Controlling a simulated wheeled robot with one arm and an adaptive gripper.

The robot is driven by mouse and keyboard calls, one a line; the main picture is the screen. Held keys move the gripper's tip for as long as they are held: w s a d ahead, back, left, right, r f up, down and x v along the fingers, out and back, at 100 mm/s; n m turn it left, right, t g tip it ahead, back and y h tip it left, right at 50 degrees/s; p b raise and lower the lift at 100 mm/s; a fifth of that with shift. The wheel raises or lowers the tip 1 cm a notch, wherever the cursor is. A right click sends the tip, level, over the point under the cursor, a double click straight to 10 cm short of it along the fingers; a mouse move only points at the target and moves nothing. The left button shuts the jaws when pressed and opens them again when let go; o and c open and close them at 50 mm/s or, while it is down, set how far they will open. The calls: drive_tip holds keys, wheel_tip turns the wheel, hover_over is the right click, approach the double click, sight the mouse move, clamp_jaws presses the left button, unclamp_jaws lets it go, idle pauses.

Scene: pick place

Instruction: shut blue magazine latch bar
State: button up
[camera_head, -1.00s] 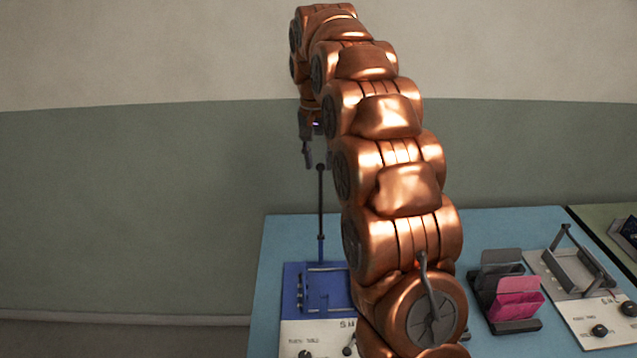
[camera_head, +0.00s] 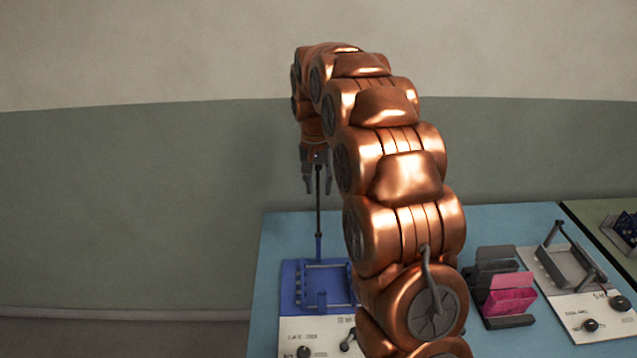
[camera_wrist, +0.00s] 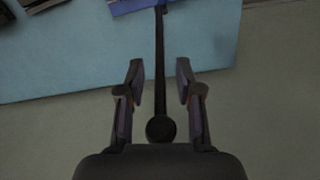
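The blue magazine (camera_head: 289,284) sits on the left part of the blue table, with a blue frame on it. Its latch bar (camera_head: 319,207) stands nearly upright from the back of the magazine, dark along the shaft and blue at the base. My gripper (camera_head: 318,190) points down at the bar's top end. In the wrist view my gripper (camera_wrist: 156,92) has its two fingers apart, with the dark bar (camera_wrist: 160,60) and its round knob between them. A gap shows on each side of the bar. Part of the magazine is hidden behind my arm.
The blue table (camera_head: 510,225) also holds a rack (camera_head: 505,322) with grey and pink cards. Right of it is a white panel (camera_head: 575,325) with knobs and a grey bracket. A white panel (camera_head: 315,335) lies in front of the magazine. Free room is left of the table.

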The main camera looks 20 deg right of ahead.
drive_tip(key=shift+c, duration=0.2)
clamp_jaws()
idle(0.6)
